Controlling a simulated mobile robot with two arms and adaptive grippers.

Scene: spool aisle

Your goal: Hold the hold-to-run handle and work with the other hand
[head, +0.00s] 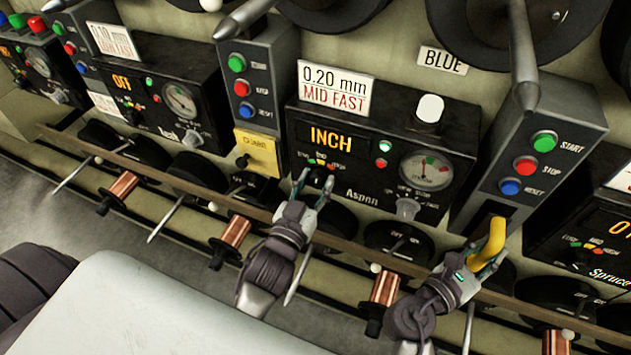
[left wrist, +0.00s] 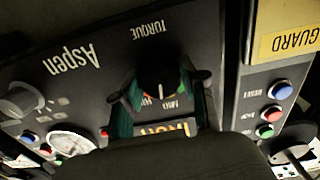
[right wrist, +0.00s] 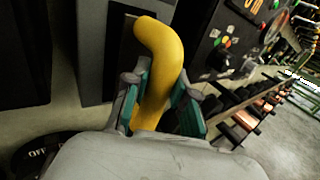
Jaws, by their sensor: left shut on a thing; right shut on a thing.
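The yellow hold-to-run handle (head: 497,236) hangs below the START, STOP and RESET column at the right. My right gripper (head: 484,256) is shut on it; the right wrist view shows the curved handle (right wrist: 160,55) between the fingers. The Aspen panel (head: 340,180) has a display (head: 331,139) reading INCH, a dial gauge (head: 426,170) and a grey knob (head: 408,208). My left gripper (head: 315,187) is at the panel's lower left.
A card (head: 336,90) above the panel reads 0.20 mm MID FAST. Green START (head: 544,141), red STOP (head: 526,166) and blue RESET (head: 509,187) buttons sit above the handle. A long rail (head: 350,248) and copper spools (head: 385,289) run below. A neighbouring panel (head: 160,95) reads OFF.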

